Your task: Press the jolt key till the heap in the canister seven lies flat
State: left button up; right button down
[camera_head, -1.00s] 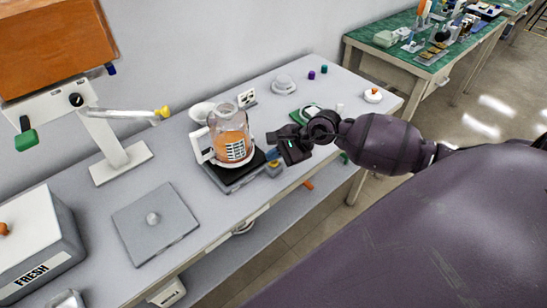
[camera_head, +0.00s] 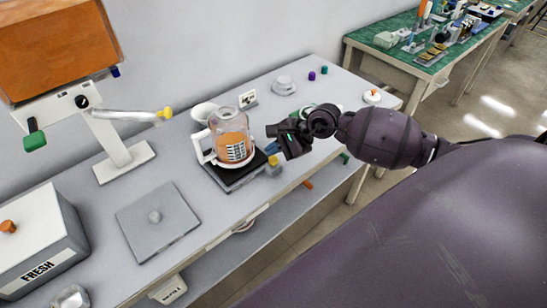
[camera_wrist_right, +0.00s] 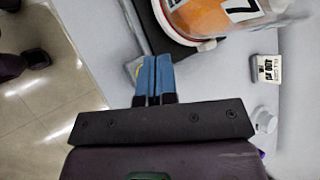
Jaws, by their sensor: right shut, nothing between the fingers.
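The canister seven (camera_head: 231,136) is a clear handled jug with orange fill and a white label. It stands on a black plate (camera_head: 232,178). In the right wrist view the canister (camera_wrist_right: 203,16) shows part of its label with a 7. The shape of the fill's top is hard to tell. A small yellowish block with a grey body (camera_head: 273,166), perhaps the jolt key, sits at the plate's right front corner. My right gripper (camera_head: 271,147) is shut and empty just above that block, apart from the canister. Its blue fingertips (camera_wrist_right: 152,62) lie together. My left gripper is not in view.
A stand with an orange hopper (camera_head: 62,45) and a yellow-tipped lever (camera_head: 164,113) is at the left. A white bowl (camera_head: 203,113) stands behind the canister.

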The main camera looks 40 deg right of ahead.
aim_at(274, 160)
notch_tip(274, 160, up, 2)
jog(key=shift+r+p, duration=0.25)
jog(key=shift+p, duration=0.35)
jog(key=shift+r+p, duration=0.65)
jog(key=shift+r, duration=0.5)
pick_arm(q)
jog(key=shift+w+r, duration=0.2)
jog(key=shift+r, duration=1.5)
pick_arm(e)
jog(key=shift+f, duration=0.1)
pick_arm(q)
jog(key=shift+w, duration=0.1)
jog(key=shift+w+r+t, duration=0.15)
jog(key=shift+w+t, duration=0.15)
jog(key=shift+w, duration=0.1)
